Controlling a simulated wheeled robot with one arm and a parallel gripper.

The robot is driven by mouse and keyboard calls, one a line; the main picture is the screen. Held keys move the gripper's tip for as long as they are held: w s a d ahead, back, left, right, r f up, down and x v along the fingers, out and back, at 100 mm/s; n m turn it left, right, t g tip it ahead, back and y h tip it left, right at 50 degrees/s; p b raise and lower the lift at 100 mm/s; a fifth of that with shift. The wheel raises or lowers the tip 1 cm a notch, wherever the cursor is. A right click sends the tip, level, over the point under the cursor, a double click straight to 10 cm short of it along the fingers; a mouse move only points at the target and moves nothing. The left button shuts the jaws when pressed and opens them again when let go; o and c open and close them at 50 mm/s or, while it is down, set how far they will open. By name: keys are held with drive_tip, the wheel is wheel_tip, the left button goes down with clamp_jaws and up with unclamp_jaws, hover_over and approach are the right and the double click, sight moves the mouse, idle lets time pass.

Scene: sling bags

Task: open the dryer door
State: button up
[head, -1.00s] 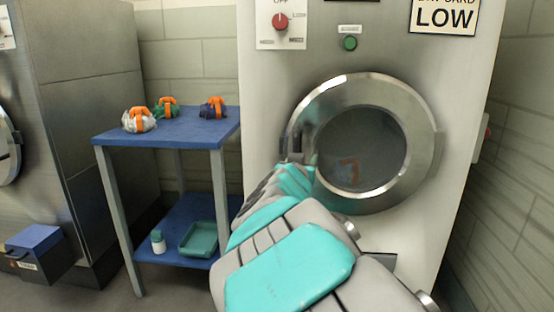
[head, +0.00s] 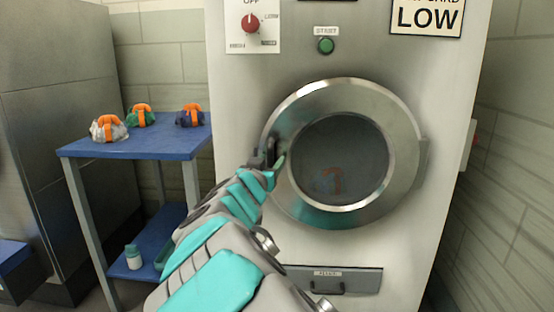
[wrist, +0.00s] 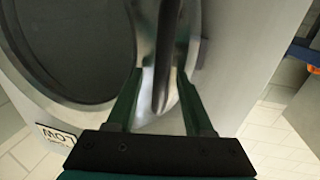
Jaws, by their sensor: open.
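The dryer door (head: 393,150) is a round metal ring with a dark glass window (head: 340,155), and it appears closed on the dryer front (head: 450,60). Its dark handle (head: 270,150) is on the left rim. My gripper (head: 274,168) is at the handle in the head view, with the fingers partly hidden by my arm. In the wrist view the handle bar (wrist: 165,60) runs between the two open fingers of my gripper (wrist: 160,80), with gaps on both sides. I cannot tell whether either finger touches it.
A blue table (head: 150,146) stands left of the dryer, with several sling bags on top, including a white and orange one (head: 108,129). A white bottle (head: 133,257) stands on its lower shelf. A drawer-like panel (head: 335,280) is below the door. A tiled wall is at the right.

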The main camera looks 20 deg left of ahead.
clamp_jaws()
idle(0.4)
idle(1.1)
